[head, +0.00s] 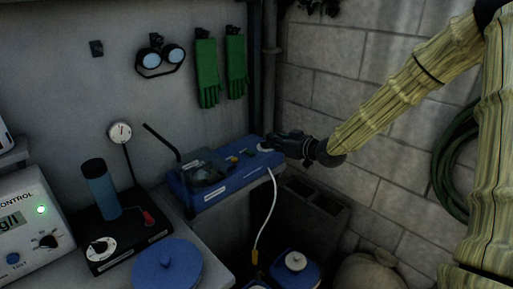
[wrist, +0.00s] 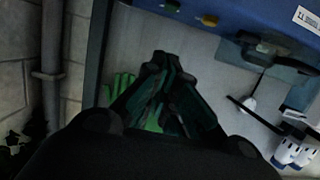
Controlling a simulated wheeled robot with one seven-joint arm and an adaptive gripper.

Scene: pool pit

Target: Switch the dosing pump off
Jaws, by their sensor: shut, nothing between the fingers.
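The dosing pump (head: 215,178) is a blue box with a clear-covered part on its left and small green and yellow parts on its face. It stands on the bench's right end in the head view, and part of its blue body (wrist: 235,15) shows along the top of the wrist view. My gripper (head: 282,143) is at the pump's right end, close to a small pale round part there; I cannot tell whether they touch. In the wrist view my gripper (wrist: 162,60) is shut, with nothing between the fingertips. The switch cannot be made out clearly.
A white control box (head: 35,225) with a green light, a black stand with a blue cylinder (head: 102,190) and a blue lid (head: 167,266) are at the left. Green gloves (head: 207,72) hang behind. A white tube (head: 268,215) runs down to blue containers (head: 292,268).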

